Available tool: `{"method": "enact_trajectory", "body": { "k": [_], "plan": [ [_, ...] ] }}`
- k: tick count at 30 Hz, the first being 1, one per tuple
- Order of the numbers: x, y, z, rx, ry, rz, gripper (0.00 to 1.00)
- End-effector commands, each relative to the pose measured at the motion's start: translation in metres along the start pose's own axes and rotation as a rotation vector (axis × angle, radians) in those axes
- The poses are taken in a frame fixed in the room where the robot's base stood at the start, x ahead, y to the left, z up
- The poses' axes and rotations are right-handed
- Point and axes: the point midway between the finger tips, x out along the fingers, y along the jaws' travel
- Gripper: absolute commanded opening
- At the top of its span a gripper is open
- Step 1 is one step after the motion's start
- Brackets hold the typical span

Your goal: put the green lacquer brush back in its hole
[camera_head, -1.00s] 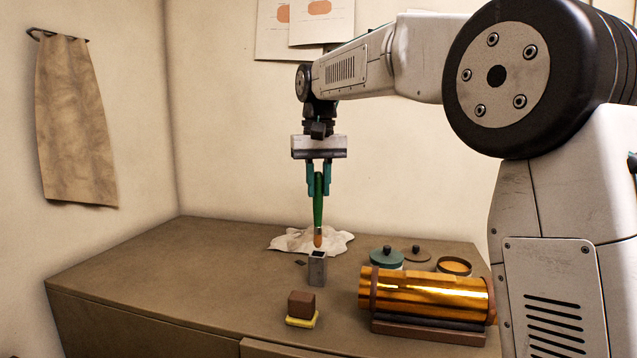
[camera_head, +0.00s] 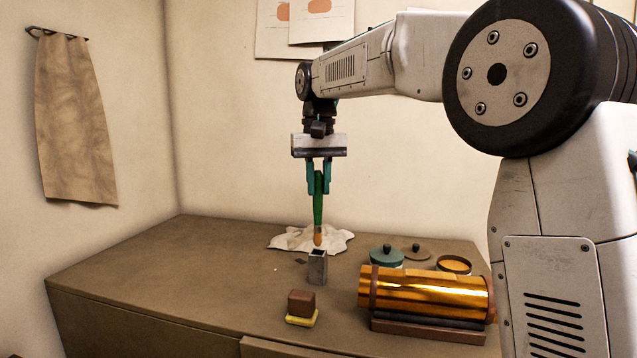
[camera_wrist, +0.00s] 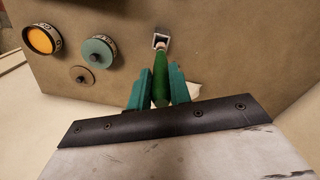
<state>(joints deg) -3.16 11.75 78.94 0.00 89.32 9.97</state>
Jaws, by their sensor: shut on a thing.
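My gripper (camera_head: 318,178) is shut on the green lacquer brush (camera_head: 318,208) and holds it upright, with the orange-brown bristle tip pointing down. In the head view the tip shows just above the small grey square holder (camera_head: 317,268), whose dark open hole (camera_head: 317,253) faces up. In the wrist view the green brush (camera_wrist: 160,80) lies between the teal fingers, and the holder's square opening (camera_wrist: 160,42) shows just beyond the brush's far end. The bristles are mostly hidden there. I cannot tell whether the tip is straight over the hole.
A crumpled white cloth (camera_head: 300,239) lies behind the holder. A brass tube (camera_head: 428,292) on a cradle, a green-lidded jar (camera_head: 386,256) and an open orange jar (camera_head: 454,265) stand to the right. A brown block on a yellow pad (camera_head: 302,320) sits in front. The left of the bench is clear.

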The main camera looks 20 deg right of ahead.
Motion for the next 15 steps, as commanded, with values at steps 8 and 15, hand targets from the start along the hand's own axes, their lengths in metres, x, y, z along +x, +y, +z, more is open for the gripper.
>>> {"method": "enact_trajectory", "body": {
  "k": [8, 15],
  "plan": [
    [0.004, 0.0, 0.0, 0.0, 0.0, 0.0, 0.0],
    [0.011, 0.0, 0.0, 0.0, 0.0, 0.0, 0.0]
  ]
}}
